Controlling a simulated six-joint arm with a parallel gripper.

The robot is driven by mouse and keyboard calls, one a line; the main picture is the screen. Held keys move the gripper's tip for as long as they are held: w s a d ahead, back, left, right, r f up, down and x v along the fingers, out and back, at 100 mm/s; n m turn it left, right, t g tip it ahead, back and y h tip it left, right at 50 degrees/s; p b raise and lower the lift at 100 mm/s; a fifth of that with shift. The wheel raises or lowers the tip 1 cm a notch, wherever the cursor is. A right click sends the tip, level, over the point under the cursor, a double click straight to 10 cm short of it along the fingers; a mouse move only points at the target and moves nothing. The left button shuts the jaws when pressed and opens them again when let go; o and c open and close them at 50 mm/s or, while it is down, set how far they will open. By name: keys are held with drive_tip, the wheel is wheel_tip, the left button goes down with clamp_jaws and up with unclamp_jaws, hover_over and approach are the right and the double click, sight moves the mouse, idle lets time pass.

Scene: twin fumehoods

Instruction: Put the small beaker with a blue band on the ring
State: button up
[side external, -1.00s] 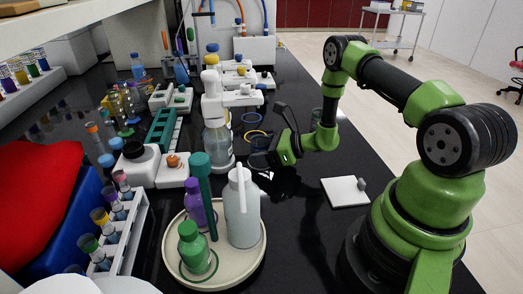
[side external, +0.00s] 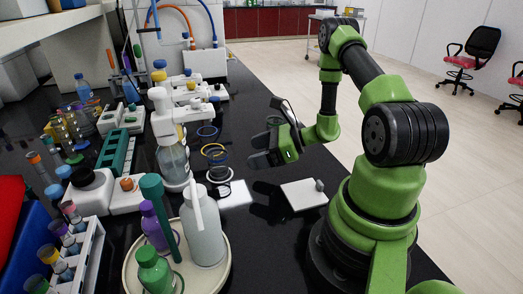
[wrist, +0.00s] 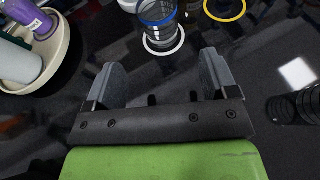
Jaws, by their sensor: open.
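A small clear beaker with a blue band (wrist: 157,20) stands upright above my fingertips in the wrist view. A white ring (wrist: 165,52) shows around its base; I cannot tell if the beaker is fully inside it. In the side view the blue-banded beaker (side external: 220,174) stands beside the glass flask under the white stand. My gripper (side external: 263,157) is open and empty, to its right with a gap between. The open fingers also show in the wrist view (wrist: 160,82), short of the beaker.
A yellow ring or band (side external: 214,151) and another blue one (side external: 207,130) lie farther back. A round tray (side external: 133,267) with bottles stands in front. A white plate (side external: 303,194) lies right.

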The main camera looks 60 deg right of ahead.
drive_tip(key=shift+s+d+r, duration=0.1)
drive_tip(key=shift+s+r, duration=0.1)
drive_tip(key=shift+s, duration=0.1)
drive_tip(key=a+r+n+g+y, duration=0.4)
drive_tip(key=a+r+n+g, duration=0.3)
drive_tip(key=a+r+n, duration=0.65)
drive_tip(key=s+a+r+n+t+h, duration=0.1)
drive_tip(key=s+r+n+h, duration=0.2)
drive_tip(key=s+r+n, duration=0.3)
drive_tip(key=s+a+r+n+h, duration=0.2)
drive_tip(key=s+r+n+h, duration=0.2)
drive_tip(key=n, duration=0.4)
drive_tip(key=shift+s+a+r+t, duration=0.25)
drive_tip(key=shift+s+r+t, duration=0.15)
drive_tip(key=shift+s+r, duration=0.6)
drive_tip(key=shift+f, duration=0.1)
